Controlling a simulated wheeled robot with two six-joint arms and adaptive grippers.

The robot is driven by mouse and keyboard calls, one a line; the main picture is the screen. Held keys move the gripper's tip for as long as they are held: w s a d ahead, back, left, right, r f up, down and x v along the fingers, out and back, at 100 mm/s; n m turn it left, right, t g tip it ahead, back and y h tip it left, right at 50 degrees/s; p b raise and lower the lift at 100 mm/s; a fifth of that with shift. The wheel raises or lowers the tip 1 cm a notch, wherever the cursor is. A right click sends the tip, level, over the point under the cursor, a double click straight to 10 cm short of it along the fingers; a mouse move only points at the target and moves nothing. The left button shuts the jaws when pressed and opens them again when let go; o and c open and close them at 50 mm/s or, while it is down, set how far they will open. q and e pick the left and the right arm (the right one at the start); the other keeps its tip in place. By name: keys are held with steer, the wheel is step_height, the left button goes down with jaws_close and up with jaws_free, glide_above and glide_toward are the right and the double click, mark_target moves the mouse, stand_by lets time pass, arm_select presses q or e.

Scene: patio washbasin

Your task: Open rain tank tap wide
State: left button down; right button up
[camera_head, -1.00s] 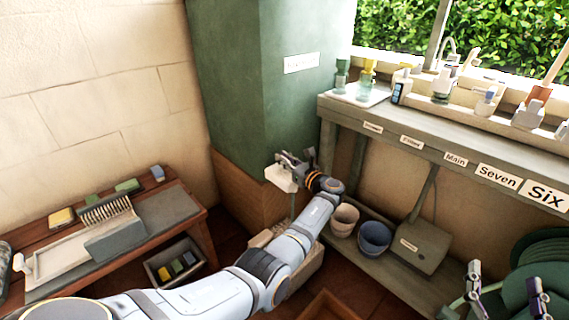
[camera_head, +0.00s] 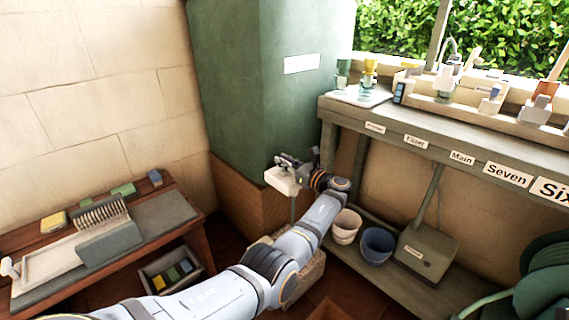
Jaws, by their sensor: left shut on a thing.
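The green rain tank (camera_head: 290,110) stands in the corner on a wooden base (camera_head: 240,187), with a white label (camera_head: 301,64) on its face. A pale block-like fitting (camera_head: 283,181) sits low at the tank's front, with a thin pipe below it. My left gripper (camera_head: 290,162) is at the top of this fitting, shut on what appears to be the tap's handle. The gripper and wrist hide most of the handle, so its angle cannot be made out. My right gripper is out of the picture.
A grey shelf bench (camera_head: 433,146) with labels and bottles is at right. Two pots (camera_head: 377,244) and a grey box (camera_head: 427,250) stand on its lower shelf. A wooden table (camera_head: 181,218) with a dish rack is at left. A green hose reel (camera_head: 545,285) is at lower right.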

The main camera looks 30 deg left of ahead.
arm_select(q)
steer(key=shift+f, duration=0.1)
steer(key=c, duration=1.3)
jaws_free()
steer(key=v, duration=1.2)
